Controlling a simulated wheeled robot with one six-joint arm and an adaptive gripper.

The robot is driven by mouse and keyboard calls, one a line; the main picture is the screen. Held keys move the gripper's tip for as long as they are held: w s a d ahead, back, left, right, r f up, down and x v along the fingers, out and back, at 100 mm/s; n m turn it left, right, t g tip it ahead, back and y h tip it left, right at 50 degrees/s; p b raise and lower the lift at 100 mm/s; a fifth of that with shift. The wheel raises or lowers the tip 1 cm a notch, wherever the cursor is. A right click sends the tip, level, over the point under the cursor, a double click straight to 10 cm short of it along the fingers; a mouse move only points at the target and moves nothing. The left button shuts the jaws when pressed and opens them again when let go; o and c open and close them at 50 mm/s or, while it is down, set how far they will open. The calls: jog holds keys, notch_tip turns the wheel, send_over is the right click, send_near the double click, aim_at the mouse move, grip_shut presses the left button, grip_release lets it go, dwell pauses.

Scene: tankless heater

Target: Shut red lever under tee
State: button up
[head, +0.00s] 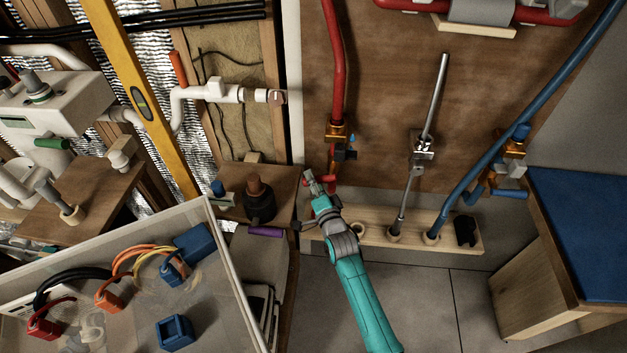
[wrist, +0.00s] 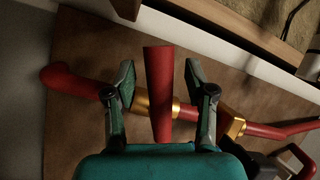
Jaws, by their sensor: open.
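A red lever (wrist: 159,75) stands between my two fingers in the wrist view, with a gap on each side. Behind it, a brass fitting (wrist: 142,107) joins a red pipe (wrist: 75,87). In the head view, my gripper (head: 313,181) is low in front of the wooden board, just below a brass tee (head: 337,131) on a vertical red pipe (head: 336,65). A bit of red beside the fingertips shows there, but my gripper hides most of it. My gripper is open and around the lever; I see no contact.
A small valve with a blue tip and black body (head: 346,152) sits close right of my gripper. A steel pipe (head: 432,100) and blue pipe (head: 480,165) stand farther right. A clear-walled bin (head: 228,270) and a black-based fitting (head: 260,203) lie left.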

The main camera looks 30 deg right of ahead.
jog(key=s+a, duration=0.1)
jog(key=s, duration=1)
jog(key=shift+a+f, duration=0.15)
jog(key=shift+a, duration=0.25)
jog(key=shift+s, duration=0.1)
